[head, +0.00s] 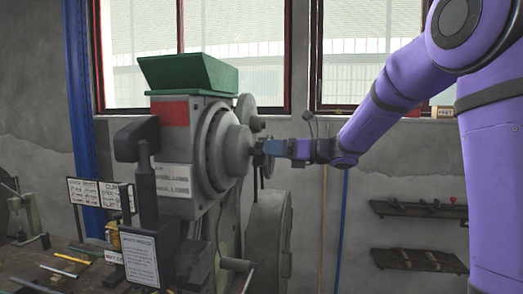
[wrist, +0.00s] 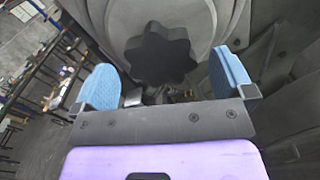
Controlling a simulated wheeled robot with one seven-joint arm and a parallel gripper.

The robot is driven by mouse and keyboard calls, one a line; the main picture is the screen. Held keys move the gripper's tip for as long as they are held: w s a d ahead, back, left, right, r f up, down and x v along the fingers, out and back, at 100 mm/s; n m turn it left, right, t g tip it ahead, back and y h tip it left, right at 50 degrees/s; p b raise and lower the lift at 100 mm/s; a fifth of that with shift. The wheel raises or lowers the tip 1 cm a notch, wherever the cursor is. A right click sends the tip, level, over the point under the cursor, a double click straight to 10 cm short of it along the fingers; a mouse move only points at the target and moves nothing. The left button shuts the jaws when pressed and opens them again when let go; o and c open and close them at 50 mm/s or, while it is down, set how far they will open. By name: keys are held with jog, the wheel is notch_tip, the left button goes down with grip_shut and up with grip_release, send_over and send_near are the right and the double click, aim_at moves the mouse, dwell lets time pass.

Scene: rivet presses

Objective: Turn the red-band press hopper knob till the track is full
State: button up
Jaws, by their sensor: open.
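The red-band press (head: 170,113) stands at centre left in the head view, with a red patch near its top and a green hopper (head: 188,74) above. A round grey housing (head: 212,150) bulges from its right side. In the wrist view a dark lobed knob (wrist: 158,55) sits on a grey round face. My gripper (head: 262,149) is at the housing's right side in the head view, where it hides the knob. In the wrist view my gripper (wrist: 164,82) is open, with one blue finger either side of the knob and gaps between. I cannot make out the track's fill.
A bench (head: 70,270) with rods and small signs lies at lower left. Two wall shelves (head: 418,209) hang at right. A grey wheel-like machine part (head: 268,235) stands below my gripper.

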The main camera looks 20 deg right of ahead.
aim_at(261, 149)
jog(key=shift+x, duration=1.9)
jog(key=shift+c, duration=0.3)
jog(key=c, duration=0.9)
